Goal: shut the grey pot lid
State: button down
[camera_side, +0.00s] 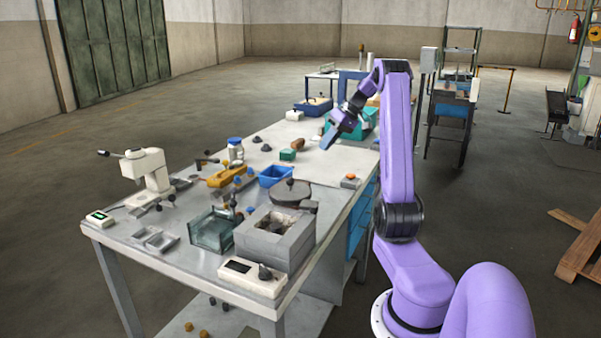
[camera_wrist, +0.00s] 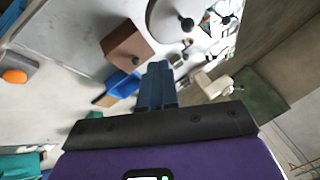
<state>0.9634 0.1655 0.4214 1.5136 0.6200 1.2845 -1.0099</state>
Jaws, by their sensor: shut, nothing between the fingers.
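The grey pot lid (camera_side: 287,195) is a round disc with a dark knob. It lies swung aside behind the square grey pot (camera_side: 262,243), whose top looks uncovered. In the wrist view a round grey disc with a dark knob, probably the lid (camera_wrist: 165,20), is cut off by the top edge. My gripper (camera_side: 325,143) is shut and empty, raised over the far part of the table, well behind and right of the lid. Its blue fingers also show together in the wrist view (camera_wrist: 157,72). They touch nothing that I can see.
A glass tank (camera_side: 209,233) stands left of the pot and a white control box (camera_side: 252,278) in front. The table between bin and gripper is mostly clear.

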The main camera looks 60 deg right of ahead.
aim_at(279, 195)
jog(key=x, duration=0.3)
jog(key=a+x, duration=0.1)
jog(key=x, duration=0.3)
jog(key=a+r+x, duration=0.1)
jog(key=x, duration=0.3)
jog(key=shift+w+a+f, duration=0.15)
jog(key=shift+w, duration=0.1)
jog(key=shift+w+a+f, duration=0.15)
jog(key=shift+w+a, duration=0.1)
jog(key=shift+a, duration=0.3)
